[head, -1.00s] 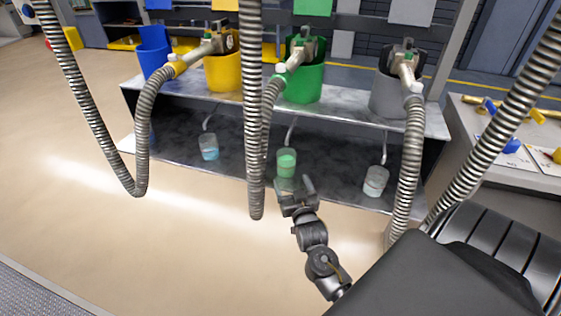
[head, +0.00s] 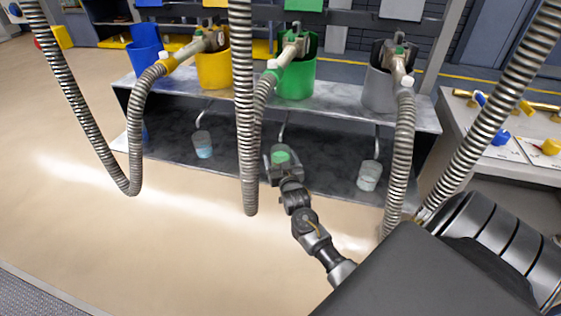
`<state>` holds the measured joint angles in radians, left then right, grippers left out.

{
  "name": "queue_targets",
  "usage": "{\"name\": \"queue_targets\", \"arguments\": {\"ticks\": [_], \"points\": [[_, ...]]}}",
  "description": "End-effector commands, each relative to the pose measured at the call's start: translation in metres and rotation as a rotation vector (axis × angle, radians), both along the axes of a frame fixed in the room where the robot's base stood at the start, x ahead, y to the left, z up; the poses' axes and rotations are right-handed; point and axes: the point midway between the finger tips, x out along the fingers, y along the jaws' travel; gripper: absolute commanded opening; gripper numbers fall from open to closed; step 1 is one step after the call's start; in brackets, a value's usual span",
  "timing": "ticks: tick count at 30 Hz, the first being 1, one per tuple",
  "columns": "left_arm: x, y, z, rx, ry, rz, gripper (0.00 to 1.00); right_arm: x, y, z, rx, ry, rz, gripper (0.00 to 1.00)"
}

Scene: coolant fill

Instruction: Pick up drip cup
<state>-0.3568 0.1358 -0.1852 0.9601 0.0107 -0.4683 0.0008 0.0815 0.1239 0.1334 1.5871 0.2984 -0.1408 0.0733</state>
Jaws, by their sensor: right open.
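Three clear drip cups stand on the dark lower shelf in the head view. The middle drip cup (head: 280,155) holds green liquid, the left cup (head: 202,146) light blue liquid, and the right cup (head: 368,176) pale liquid. My right gripper (head: 283,161) is open at the middle cup, with a finger on each side of it in the picture. The gripper hides the cup's lower part, and I cannot tell whether the fingers touch it. My left gripper is not in view.
Yellow (head: 213,70), green (head: 297,78) and grey (head: 379,90) holders with nozzles stand on the upper shelf (head: 335,98). A ribbed hose (head: 245,110) hangs close left of my right gripper. Another hose (head: 402,150) hangs to the right. The floor in front is clear.

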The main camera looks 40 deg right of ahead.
Motion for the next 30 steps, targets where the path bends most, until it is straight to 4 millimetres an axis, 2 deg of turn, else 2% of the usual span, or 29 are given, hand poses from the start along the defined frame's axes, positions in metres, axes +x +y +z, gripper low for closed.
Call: {"name": "queue_targets", "arguments": {"ticks": [8, 20, 30], "points": [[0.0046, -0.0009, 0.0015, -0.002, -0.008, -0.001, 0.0, 0.003, -0.0012, -0.0004, 0.0, 0.001, 0.001, 0.79], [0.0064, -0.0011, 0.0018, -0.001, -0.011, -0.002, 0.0, 0.0027, -0.0011, -0.0005, 0.0, 0.001, 0.001, 0.27], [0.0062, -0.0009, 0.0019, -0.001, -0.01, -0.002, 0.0, 0.0028, -0.0011, 0.0013, 0.0, -0.001, 0.001, 0.26]]}}
